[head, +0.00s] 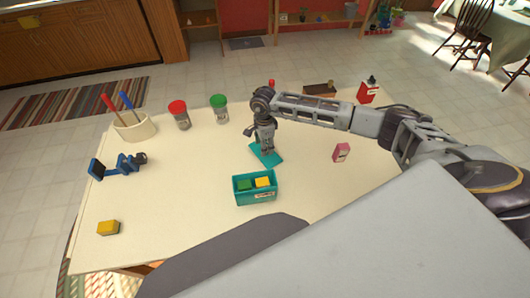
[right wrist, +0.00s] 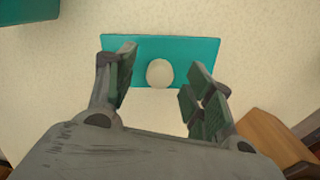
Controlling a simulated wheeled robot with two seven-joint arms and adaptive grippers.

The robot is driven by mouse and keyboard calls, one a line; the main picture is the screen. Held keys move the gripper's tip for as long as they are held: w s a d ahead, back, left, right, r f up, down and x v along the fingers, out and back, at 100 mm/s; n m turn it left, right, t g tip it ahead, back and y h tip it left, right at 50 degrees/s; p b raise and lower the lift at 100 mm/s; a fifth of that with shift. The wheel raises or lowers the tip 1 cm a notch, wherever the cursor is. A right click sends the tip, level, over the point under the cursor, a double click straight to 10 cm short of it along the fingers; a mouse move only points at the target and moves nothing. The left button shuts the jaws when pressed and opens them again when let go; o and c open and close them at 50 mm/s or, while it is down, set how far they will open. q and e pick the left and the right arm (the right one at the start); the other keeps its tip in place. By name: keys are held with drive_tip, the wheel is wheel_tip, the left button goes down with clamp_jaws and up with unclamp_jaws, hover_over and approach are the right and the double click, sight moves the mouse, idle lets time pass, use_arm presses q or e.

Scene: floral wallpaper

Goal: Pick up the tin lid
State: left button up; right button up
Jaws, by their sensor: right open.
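The tin lid is a flat teal rectangle (head: 270,158) lying on the table, partly hidden under my right gripper in the head view. In the right wrist view the lid (right wrist: 195,50) shows a round pale knob (right wrist: 160,72) on top. My right gripper (head: 264,147) points down over the lid. In its wrist view the open fingers (right wrist: 161,80) stand on either side of the knob, with gaps on both sides. The open teal tin (head: 255,198) stands nearer to me and holds a green and a yellow block. My left gripper is out of view.
Red-lidded (head: 180,115) and green-lidded (head: 220,110) jars stand behind left. A white tool crock (head: 133,127), a blue object (head: 118,165) and a yellow block (head: 108,228) are at left. A pink box (head: 340,152) and red container (head: 367,92) are at right.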

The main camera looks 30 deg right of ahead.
drive_tip(key=shift+d+f, duration=0.1)
drive_tip(key=shift+f, duration=1.55)
drive_tip(key=shift+c, duration=0.2)
clamp_jaws()
drive_tip(key=shift+r, duration=0.2)
